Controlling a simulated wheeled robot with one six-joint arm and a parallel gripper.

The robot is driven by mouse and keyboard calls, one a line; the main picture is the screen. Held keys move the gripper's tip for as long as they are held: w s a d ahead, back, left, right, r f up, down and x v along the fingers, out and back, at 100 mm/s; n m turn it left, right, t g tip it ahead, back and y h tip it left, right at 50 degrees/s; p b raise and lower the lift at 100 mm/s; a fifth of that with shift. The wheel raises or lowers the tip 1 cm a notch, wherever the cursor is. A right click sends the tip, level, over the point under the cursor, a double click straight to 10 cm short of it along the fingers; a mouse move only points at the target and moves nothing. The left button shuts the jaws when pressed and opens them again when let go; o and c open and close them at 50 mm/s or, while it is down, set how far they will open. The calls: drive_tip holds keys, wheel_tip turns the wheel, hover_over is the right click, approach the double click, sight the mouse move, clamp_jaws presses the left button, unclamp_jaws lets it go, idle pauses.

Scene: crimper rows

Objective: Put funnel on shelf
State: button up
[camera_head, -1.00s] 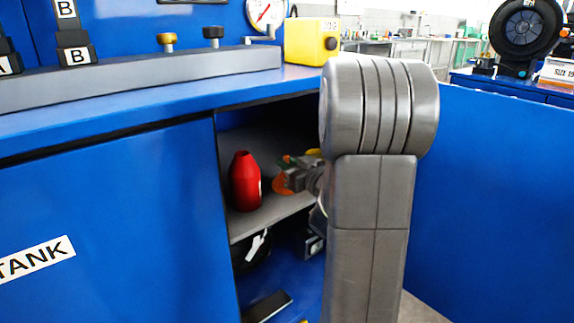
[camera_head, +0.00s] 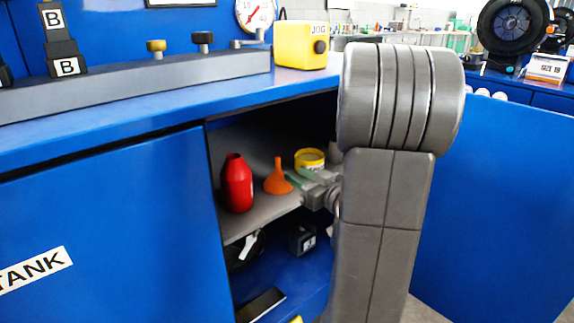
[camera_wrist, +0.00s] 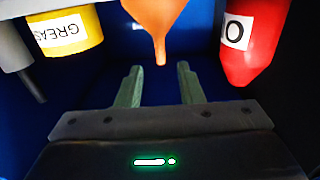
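The orange funnel (camera_head: 278,179) stands on the grey shelf (camera_head: 256,219) inside the blue cabinet, wide end down and spout up. My gripper (camera_head: 293,181) is just to its right in the head view. In the wrist view, which looks upside down, the funnel (camera_wrist: 156,22) sits beyond the fingertips and its spout tip is near the gap between them. My gripper (camera_wrist: 159,71) is open with its two greenish fingers apart and nothing between them. The funnel's wide rim is cut off there.
A red bottle (camera_head: 237,184) stands left of the funnel, and a yellow grease tin (camera_head: 309,160) stands right and behind. A black box (camera_head: 302,239) and other items lie on the lower level. The blue cabinet door (camera_head: 492,190) stands open at right.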

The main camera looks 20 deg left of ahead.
drive_tip(key=shift+v, duration=1.6)
drive_tip(key=shift+f, duration=0.1)
